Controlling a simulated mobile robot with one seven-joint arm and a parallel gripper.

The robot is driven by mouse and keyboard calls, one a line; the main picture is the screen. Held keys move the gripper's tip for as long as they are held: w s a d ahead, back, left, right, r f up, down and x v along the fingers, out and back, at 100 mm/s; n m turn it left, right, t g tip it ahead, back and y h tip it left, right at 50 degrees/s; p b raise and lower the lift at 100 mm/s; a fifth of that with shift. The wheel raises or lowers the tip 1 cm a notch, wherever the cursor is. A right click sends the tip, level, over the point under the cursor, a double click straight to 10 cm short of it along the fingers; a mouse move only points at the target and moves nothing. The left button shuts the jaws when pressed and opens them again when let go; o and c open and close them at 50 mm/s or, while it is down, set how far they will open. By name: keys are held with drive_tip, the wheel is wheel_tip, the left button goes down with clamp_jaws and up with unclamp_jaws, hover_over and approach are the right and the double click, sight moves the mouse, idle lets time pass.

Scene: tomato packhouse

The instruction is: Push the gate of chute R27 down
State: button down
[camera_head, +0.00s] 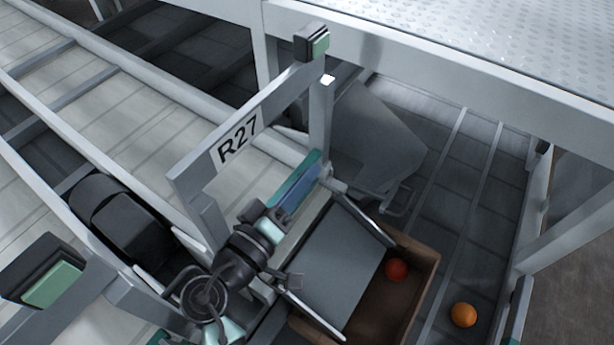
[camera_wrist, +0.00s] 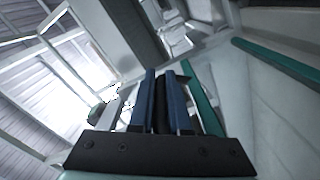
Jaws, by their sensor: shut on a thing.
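Chute R27 bears its label on a grey crossbar (camera_head: 237,140). Its grey sloping slide (camera_head: 338,262) runs down to a brown box. A teal-edged gate (camera_head: 312,163) stands at the top of the slide. My gripper (camera_head: 299,190) reaches over the slide's upper end against the gate. In the wrist view its two blue fingers (camera_wrist: 161,98) are close together, shut on a narrow dark piece that appears to be part of the gate. The fingers and wrist hide most of the gate, so its exact height cannot be told.
The brown box (camera_head: 425,285) holds a red tomato (camera_head: 397,270). An orange tomato (camera_head: 463,315) lies to its right on the dark slatted surface. A grey post (camera_head: 321,120) and a long rail (camera_head: 440,62) stand close behind.

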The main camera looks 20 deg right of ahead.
drive_tip(key=shift+s+f, duration=0.1)
drive_tip(key=shift+f, duration=0.25)
drive_tip(key=c, duration=0.9)
unclamp_jaws()
drive_tip(key=shift+r, duration=0.1)
drive_tip(key=shift+r, duration=0.1)
wheel_tip(320, 180, up, 10)
drive_tip(key=shift+f+p, duration=0.1)
drive_tip(key=shift+p, duration=1.05)
